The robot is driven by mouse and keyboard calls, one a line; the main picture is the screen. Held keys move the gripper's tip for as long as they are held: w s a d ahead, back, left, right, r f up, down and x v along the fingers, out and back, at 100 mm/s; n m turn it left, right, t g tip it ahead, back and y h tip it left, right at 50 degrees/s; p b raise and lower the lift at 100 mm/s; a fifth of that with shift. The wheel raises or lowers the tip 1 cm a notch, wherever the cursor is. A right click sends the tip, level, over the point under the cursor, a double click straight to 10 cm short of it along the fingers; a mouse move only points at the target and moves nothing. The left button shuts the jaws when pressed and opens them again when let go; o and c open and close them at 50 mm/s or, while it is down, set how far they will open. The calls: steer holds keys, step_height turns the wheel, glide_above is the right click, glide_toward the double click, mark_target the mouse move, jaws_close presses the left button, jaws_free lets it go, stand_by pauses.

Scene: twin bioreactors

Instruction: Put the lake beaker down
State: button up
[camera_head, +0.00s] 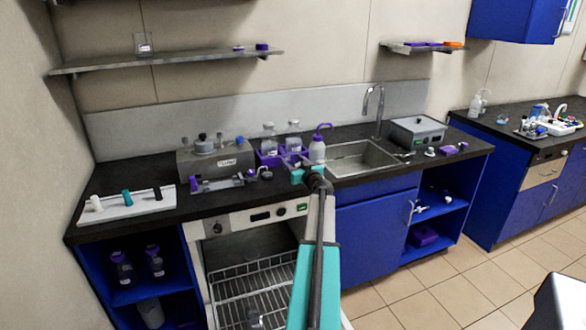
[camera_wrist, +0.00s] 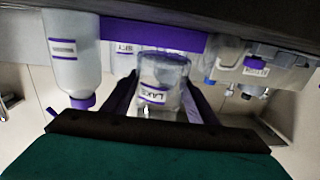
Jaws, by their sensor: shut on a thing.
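My gripper (camera_wrist: 160,98) is shut on the lake beaker (camera_wrist: 165,72), a clear glass beaker with a purple-edged label reading LAKE. The fingers lie on both sides of it in the wrist view, which shows the scene upside down. In the head view my gripper (camera_head: 297,166) is over the black counter (camera_head: 235,202), in front of the purple rack (camera_head: 268,158). The beaker is too small and covered to make out clearly there. I cannot tell whether its base touches the counter.
A white wash bottle with purple top (camera_head: 317,150) stands close to my gripper; it also shows in the wrist view (camera_wrist: 72,55). Clear bottles (camera_head: 269,139) stand behind. Grey equipment (camera_head: 215,160) is left, the sink (camera_head: 362,158) right. Counter between the white tray (camera_head: 125,204) and equipment looks narrow.

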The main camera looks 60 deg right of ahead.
steer(key=shift+w+d, duration=0.25)
steer(key=shift+d, duration=0.05)
steer(key=shift+f, duration=1.8)
steer(key=o, duration=1.2)
steer(key=shift+f, duration=0.1)
steer(key=shift+s+a, duration=0.15)
steer(key=shift+s, duration=0.05)
steer(key=shift+b+v, duration=0.4)
steer(key=shift+v, duration=5.4)
